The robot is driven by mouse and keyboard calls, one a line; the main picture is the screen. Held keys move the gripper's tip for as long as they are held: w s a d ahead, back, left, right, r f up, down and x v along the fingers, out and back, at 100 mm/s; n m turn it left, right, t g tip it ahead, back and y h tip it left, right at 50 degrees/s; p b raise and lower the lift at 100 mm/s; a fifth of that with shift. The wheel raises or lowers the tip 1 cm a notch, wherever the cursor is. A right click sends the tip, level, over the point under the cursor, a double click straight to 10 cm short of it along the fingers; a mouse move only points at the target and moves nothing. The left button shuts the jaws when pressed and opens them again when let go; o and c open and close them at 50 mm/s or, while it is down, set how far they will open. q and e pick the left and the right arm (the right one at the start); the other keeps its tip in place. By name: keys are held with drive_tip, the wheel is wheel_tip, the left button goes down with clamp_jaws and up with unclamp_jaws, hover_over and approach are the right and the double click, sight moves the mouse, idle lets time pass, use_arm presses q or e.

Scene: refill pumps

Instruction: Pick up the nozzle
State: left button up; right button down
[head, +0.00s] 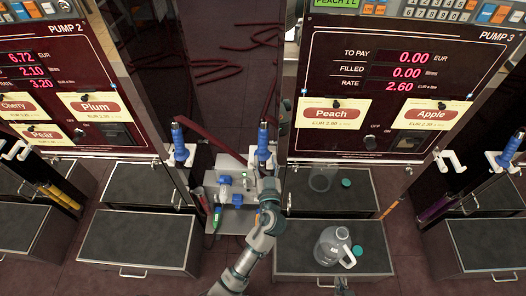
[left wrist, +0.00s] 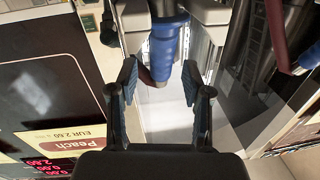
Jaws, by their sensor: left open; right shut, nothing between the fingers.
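A nozzle with a blue sleeve (head: 263,142) hangs upright in a white holder at the left edge of Pump 3. My left gripper (head: 262,168) is just below and in front of it, partly hiding its lower part. In the left wrist view, the nozzle (left wrist: 165,45) shows upside down, beyond and between the open fingertips (left wrist: 160,80). I cannot tell if they touch it. Similar blue nozzles hang at Pump 2 (head: 178,140) and at the far right (head: 508,150). A small part of my right gripper (head: 342,286) shows at the bottom edge.
A grey jug (head: 332,247) stands on the lower drawer below Pump 3, with a green cap (head: 357,250) beside it. Another dark jug (head: 321,179) stands on the upper drawer. A grey stand with blue parts (head: 228,180) is left of my left gripper.

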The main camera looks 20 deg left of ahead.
sight(263, 148)
use_arm(q)
drive_tip(key=x, duration=0.3)
drive_tip(key=shift+a, duration=0.25)
drive_tip(key=x, duration=0.4)
drive_tip(key=shift+w+d+r, duration=0.15)
drive_tip(key=shift+d, duration=0.15)
drive_tip(key=shift+w+a, duration=0.15)
drive_tip(key=shift+w, duration=0.1)
drive_tip(key=shift+a, duration=0.35)
clamp_jaws()
